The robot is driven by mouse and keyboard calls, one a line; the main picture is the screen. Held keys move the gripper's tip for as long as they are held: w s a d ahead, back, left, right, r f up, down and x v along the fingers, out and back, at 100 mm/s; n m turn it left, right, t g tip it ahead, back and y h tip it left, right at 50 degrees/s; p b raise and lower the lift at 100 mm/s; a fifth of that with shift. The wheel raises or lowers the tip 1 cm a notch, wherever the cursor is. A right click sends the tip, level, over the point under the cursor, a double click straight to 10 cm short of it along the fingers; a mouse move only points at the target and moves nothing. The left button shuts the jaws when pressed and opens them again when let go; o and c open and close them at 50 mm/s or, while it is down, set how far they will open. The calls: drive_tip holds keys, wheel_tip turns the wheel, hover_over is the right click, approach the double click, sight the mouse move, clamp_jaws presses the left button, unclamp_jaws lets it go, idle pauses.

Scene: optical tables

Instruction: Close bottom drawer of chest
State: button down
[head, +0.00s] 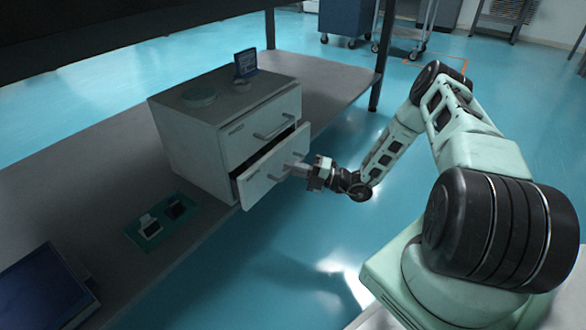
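The chest (188,140) is a pale grey two-drawer unit on the dark table at the left of the head view. Its top drawer (240,143) is shut. Its bottom drawer (262,185) stands partly open, with a dark gap above its front panel. My gripper (299,167) is at the right part of the bottom drawer's front, near its handle (274,177). The fingers are small and overlap the drawer front, so I cannot tell whether they touch it or whether they are open or shut.
The table (98,190) carries a green tray (163,222) with small items in front of the chest and a dark blue screen-like object (42,290) at lower left. A round lid-like item (198,97) and a small blue box (246,63) sit on the chest. Floor between table and my base is clear.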

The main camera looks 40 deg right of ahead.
sight(282, 163)
drive_tip(key=shift+w+a, duration=0.2)
drive_tip(key=shift+w, duration=0.45)
drive_tip(key=shift+w+a, duration=0.25)
drive_tip(key=shift+w, duration=0.4)
drive_tip(key=shift+w+a, duration=0.2)
drive_tip(key=shift+w, duration=0.45)
drive_tip(key=c, duration=1.5)
unclamp_jaws()
drive_tip(key=shift+a, duration=0.1)
drive_tip(key=p+v, duration=0.5)
drive_tip(key=v, duration=1.2)
drive_tip(key=shift+s, duration=0.15)
